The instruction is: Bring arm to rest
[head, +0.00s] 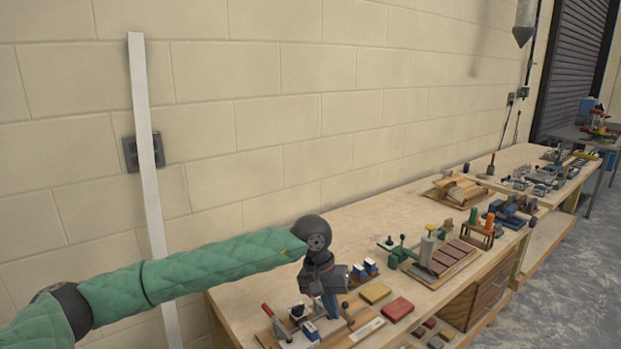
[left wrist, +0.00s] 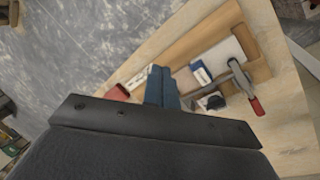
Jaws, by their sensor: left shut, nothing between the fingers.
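My left arm, in a green quilted sleeve, reaches in from the left in the head view. Its gripper (head: 328,300) points down above the near end of the wooden workbench (head: 235,306). Its blue fingers are closed together with nothing between them. In the left wrist view the shut blue fingers (left wrist: 161,92) show in front of a wooden board (left wrist: 205,42) with tools on it. I cannot tell the exact height of the fingers above the bench. My right gripper is in neither view.
A red block (head: 397,308) and a yellow block (head: 375,292) lie right of the gripper. A red-handled clamp (head: 273,318) is left of it. A white strip (head: 146,150) stands against the block wall. Grey floor (head: 570,290) lies open at the right.

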